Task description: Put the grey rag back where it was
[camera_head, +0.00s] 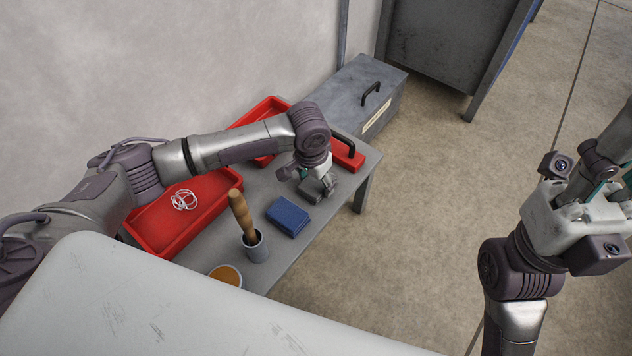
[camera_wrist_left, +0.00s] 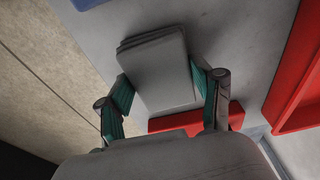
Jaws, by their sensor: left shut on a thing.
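The grey rag (camera_head: 311,192) is a folded flat pad over the far right part of the grey table (camera_head: 318,222). My left gripper (camera_head: 322,182) reaches down onto it from above. In the left wrist view the rag (camera_wrist_left: 158,72) sits between the two teal-padded fingers (camera_wrist_left: 163,92), which are shut on its sides. A shadow lies beside the rag; I cannot tell whether it touches the table. My right gripper (camera_head: 597,182) is at the right, away from the table, over the floor; its jaw opening is unclear.
A blue folded cloth (camera_head: 288,217) lies nearby. A cup (camera_head: 255,248) holds a wooden-handled tool, beside an orange-topped round container (camera_head: 227,275). A red tray (camera_head: 160,228) holds white loops. A red thing with a black handle (camera_head: 350,155) and a grey lidded box (camera_head: 352,92) stand beyond.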

